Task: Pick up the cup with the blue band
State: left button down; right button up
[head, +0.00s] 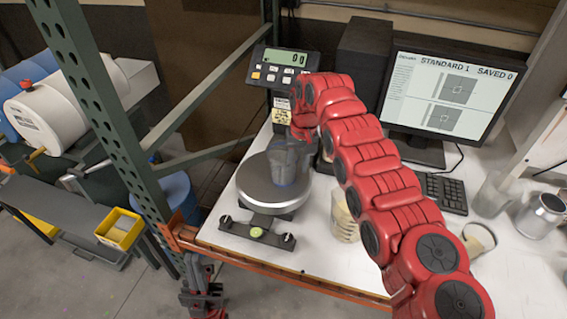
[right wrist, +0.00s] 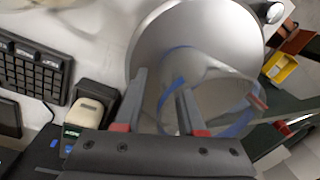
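The clear cup with the blue band (head: 284,168) stands on the round metal pan of the scale (head: 250,188), partly hidden by my right arm. In the right wrist view, the cup (right wrist: 232,118) shows its wide rim toward the camera. My right gripper (right wrist: 160,88) is open at the cup; one finger is left of its wall and the other overlaps its opening. Whether they touch it is unclear. In the head view, the right gripper (head: 298,135) is just above the cup. My left gripper (head: 203,298) is low, beside the table's front left corner; its opening is not clear.
The scale display (head: 283,70) stands behind the pan. A clear cup with pale contents (head: 345,218) is right of the scale. A monitor (head: 450,95), keyboard (head: 443,190), another clear cup (head: 492,195) and metal can (head: 541,213) are further right. A green post (head: 100,105) rises at left.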

grip_shut()
jog(key=shift+r, duration=0.3)
